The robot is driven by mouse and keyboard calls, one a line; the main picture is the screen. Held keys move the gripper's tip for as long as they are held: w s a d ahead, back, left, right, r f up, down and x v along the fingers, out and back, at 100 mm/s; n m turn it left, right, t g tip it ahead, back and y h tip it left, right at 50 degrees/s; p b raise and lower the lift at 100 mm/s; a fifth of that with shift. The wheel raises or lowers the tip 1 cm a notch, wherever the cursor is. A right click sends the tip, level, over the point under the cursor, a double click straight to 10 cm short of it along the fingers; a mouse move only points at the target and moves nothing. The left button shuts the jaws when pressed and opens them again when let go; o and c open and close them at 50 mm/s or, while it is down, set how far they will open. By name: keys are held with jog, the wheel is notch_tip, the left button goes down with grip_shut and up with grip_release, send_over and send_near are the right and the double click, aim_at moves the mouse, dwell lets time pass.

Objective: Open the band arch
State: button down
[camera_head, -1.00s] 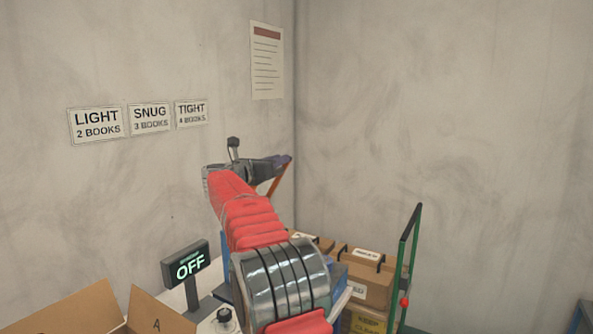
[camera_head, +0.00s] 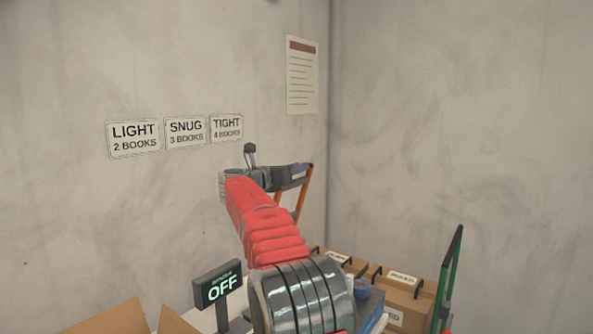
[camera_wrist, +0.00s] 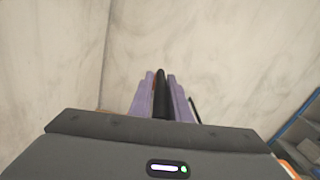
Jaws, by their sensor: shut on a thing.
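The band arch (camera_head: 302,203) looks like an orange frame with slim legs, standing up beyond my arm in the head view. Its lower end is hidden behind my red-sleeved arm. My gripper (camera_head: 304,168) is at the top of the arch. In the wrist view, the purple fingers of my gripper (camera_wrist: 161,90) are closed on a dark upright bar (camera_wrist: 161,100), seemingly the arch's top bar. A bit of orange shows beside it.
An OFF display (camera_head: 220,286) stands left of my arm, with an open carton (camera_head: 108,317) at bottom left. Labelled brown boxes (camera_head: 400,300) and a green frame (camera_head: 449,282) are at right.

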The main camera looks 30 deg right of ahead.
jog(key=c, duration=1.9)
grip_release()
jog(key=shift+w+f, duration=0.3)
jog(key=shift+f, duration=0.35)
jog(key=shift+o, duration=0.9)
jog(key=shift+s+d+r, duration=0.15)
jog(key=shift+s+r, duration=0.05)
jog(key=shift+r, duration=0.05)
jog(key=shift+s+r, duration=0.1)
jog(key=v, duration=1.3)
jog(key=shift+a, duration=0.45)
